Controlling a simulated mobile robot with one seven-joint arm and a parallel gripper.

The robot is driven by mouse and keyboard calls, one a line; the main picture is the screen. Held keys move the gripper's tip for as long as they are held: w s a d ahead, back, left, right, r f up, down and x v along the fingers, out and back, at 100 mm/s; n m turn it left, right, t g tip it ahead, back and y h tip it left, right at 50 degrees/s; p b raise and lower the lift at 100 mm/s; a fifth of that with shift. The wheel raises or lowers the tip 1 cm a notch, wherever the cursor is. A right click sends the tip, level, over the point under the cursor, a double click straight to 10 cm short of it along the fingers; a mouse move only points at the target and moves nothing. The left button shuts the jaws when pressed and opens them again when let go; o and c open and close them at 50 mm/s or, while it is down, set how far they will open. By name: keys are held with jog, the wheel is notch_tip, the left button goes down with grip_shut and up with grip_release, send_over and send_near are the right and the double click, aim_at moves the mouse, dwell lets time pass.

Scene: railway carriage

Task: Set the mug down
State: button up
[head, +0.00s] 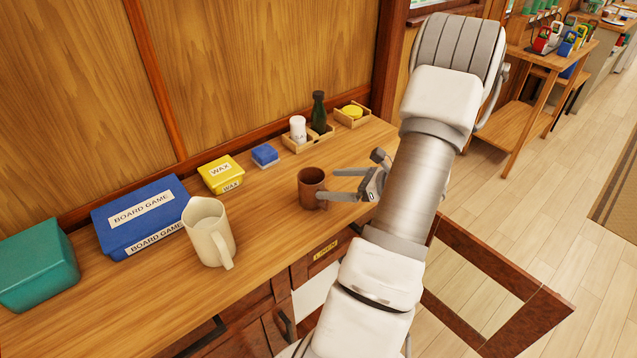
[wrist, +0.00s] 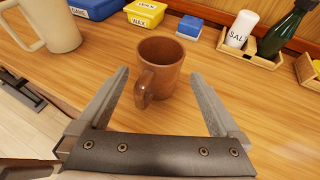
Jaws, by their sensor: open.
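The brown mug (head: 311,187) stands upright on the wooden counter (head: 280,243), near its front edge. In the wrist view the mug (wrist: 163,60) is just beyond my fingertips, with its handle turned towards me and reaching between the fingers. My gripper (head: 345,184) is open and comes in from the right, low over the counter. In the wrist view my gripper (wrist: 160,78) has its two fingers wide apart, with nothing clamped between them. I cannot tell whether a finger touches the mug.
A cream pitcher (head: 207,232), a blue board game box (head: 138,216), a yellow wax box (head: 221,175) and a teal box (head: 37,264) stand to the left. A small blue box (head: 265,155), a salt shaker (head: 298,128) and a dark bottle (head: 319,112) are behind.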

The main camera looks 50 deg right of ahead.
jog(key=v, duration=1.1)
jog(key=shift+f, duration=0.1)
grip_shut()
dwell(1.1)
